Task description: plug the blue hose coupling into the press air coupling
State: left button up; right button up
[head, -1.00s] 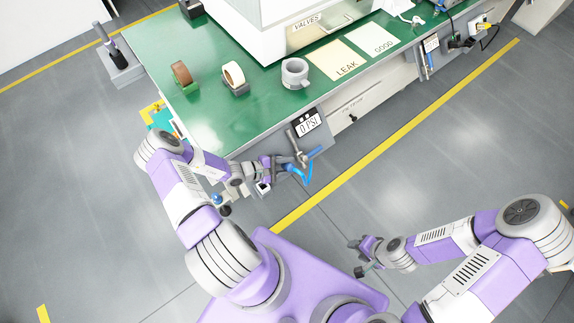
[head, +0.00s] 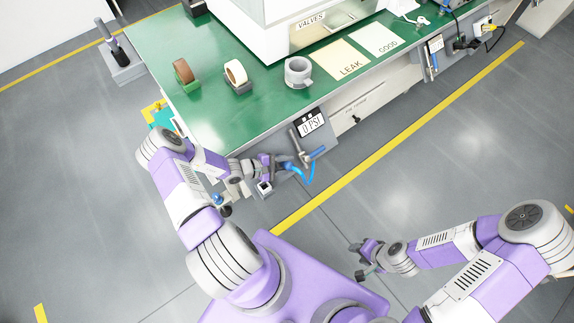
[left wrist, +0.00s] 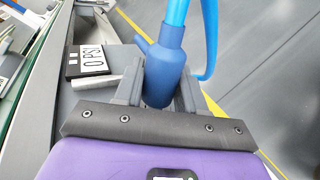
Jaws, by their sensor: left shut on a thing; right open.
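The blue hose coupling (left wrist: 163,70) is between the fingers of my left gripper (left wrist: 160,95), which is shut on it. The blue hose (left wrist: 209,40) runs up from the coupling and loops down at the right in the left wrist view. In the head view my left gripper (head: 280,163) is at the bench's front side, just left of a grey metal fitting (head: 302,155) below the 0 PSI sign. This fitting looks like the press air coupling; whether the coupling touches it I cannot tell. My right gripper (head: 362,258) is open and empty over the floor, far from the bench.
The 0 PSI sign (head: 311,122) is on a grey panel at the bench front; it also shows in the left wrist view (left wrist: 88,60). The floor right of the bench is clear.

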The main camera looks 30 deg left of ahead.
pick_arm(q)
jog(key=shift+w+a+f+b, duration=0.3)
jog(key=shift+a+f+b, duration=0.4)
jog(key=shift+b, duration=0.15)
jog(key=o, duration=1.1)
jog(key=shift+d, duration=0.1)
jog(key=shift+o, duration=0.2)
jog(key=shift+r, duration=0.1)
